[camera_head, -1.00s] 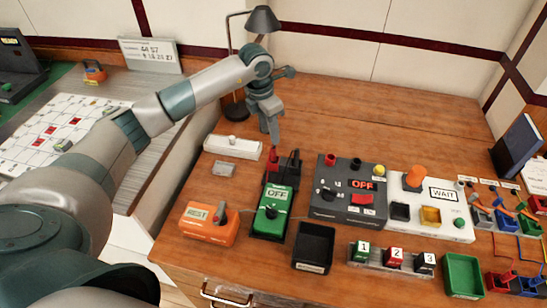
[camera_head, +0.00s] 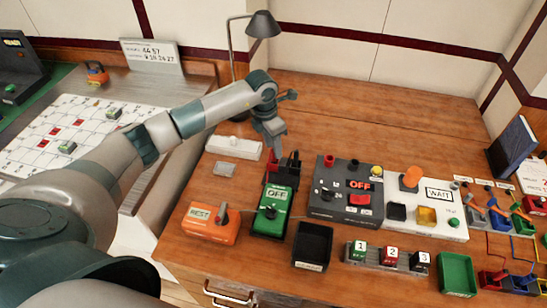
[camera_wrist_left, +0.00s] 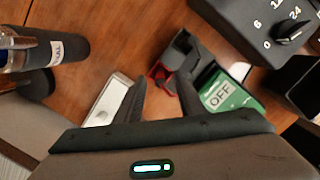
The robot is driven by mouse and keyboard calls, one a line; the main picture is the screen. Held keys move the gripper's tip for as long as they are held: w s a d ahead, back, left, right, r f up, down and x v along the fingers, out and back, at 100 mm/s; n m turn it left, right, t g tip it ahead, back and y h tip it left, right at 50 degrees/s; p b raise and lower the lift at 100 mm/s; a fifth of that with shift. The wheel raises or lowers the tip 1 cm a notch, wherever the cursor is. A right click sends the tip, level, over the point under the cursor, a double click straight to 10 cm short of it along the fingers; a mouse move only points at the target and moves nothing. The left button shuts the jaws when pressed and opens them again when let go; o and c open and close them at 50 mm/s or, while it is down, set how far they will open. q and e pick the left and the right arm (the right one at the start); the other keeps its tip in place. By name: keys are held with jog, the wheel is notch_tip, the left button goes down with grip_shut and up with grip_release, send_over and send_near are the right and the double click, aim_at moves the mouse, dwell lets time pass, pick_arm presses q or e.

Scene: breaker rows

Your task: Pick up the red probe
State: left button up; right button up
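The red probe (camera_head: 272,166) stands at the back left of the green meter (camera_head: 270,213), which reads OFF, beside a black probe (camera_head: 293,162). My left gripper (camera_head: 274,147) points down just above the red probe. In the left wrist view the left gripper (camera_wrist_left: 160,92) is open, with bare wood between its fingers. I cannot tell whether finger and probe touch. My right gripper is not in view.
An orange tester (camera_head: 211,224) and a black tray (camera_head: 313,246) flank the meter. A white box (camera_head: 233,147) lies left of the probes. A dark panel (camera_head: 346,188) stands to the right. A lamp (camera_head: 262,24) stands behind. The table's back is clear.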

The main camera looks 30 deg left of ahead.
pick_arm(q)
jog(key=shift+w+d+f, duration=0.1)
jog(key=shift+f, duration=0.6)
grip_shut()
jog(key=shift+r, duration=0.1)
